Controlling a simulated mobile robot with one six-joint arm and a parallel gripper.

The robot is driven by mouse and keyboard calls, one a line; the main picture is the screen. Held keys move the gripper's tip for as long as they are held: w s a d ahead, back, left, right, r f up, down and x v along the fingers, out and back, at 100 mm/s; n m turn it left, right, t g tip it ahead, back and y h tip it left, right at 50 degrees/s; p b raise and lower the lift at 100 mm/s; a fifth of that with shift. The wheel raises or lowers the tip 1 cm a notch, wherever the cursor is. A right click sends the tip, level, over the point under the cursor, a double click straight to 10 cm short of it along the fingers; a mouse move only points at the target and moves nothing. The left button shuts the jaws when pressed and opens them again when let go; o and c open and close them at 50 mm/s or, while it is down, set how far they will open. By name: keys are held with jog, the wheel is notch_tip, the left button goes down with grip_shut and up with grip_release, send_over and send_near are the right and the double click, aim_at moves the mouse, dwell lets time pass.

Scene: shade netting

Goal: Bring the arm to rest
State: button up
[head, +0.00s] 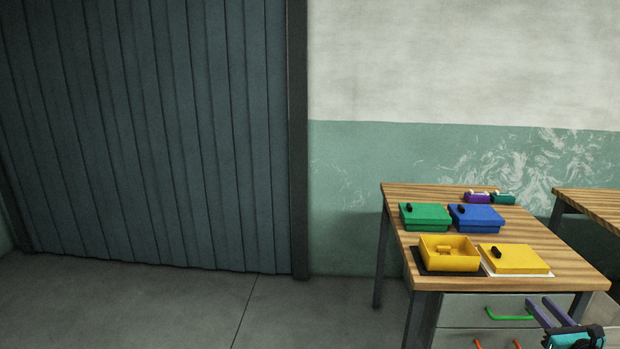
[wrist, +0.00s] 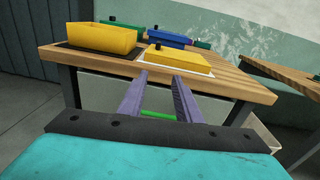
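My gripper (head: 539,302) is at the lower right of the head view, in front of the drawers of the wooden table (head: 565,262). In the wrist view its two purple fingers (wrist: 160,78) stand apart with nothing held between them. A green drawer handle (wrist: 155,114) shows beyond the gap between the fingers; I cannot tell how far off it is. The fingers point toward the table's front edge, below the yellow lid (head: 515,258). My arm is mostly outside the head view.
An open yellow box (head: 450,262) with small yellow pieces sits on a black mat. Green (head: 425,217) and blue (head: 477,218) boxes stand behind, with small purple (head: 477,197) and teal (head: 503,199) items farther back. Another table (head: 595,203) is at right. Floor at left (head: 180,305) is clear.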

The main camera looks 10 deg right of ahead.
jog(key=w+a+f+n+g+y, duration=0.2)
jog(key=w+a+f+n+y, duration=0.15)
jog(key=a+f, duration=0.55)
jog(key=w+a+f+n+g+y, duration=0.2)
jog(key=w+a+f+n, duration=0.35)
jog(key=a, duration=0.45)
jog(key=w+a+f+n+g+y, duration=0.2)
jog(key=w+a+f+n+y, duration=0.15)
jog(key=a+f, duration=0.6)
jog(key=s+a+f+n+g+y, duration=0.15)
jog(key=a+f+n+g, duration=0.45)
jog(key=a, duration=0.6)
jog(key=s+a+f+n+g, duration=0.5)
jog(key=s+a+f+n, duration=0.4)
jog(key=s+a+f, duration=0.5)
jog(key=s+a+f+n+g+h, duration=0.2)
jog(key=s+a+n+h, duration=0.1)
jog(key=s+n, duration=0.2)
jog(key=s+a+f+n+g+h, duration=0.2)
jog(key=s+f+n+g+h, duration=0.1)
jog(key=s+n, duration=0.3)
jog(key=s, duration=0.2)
jog(key=shift+s+a, duration=0.4)
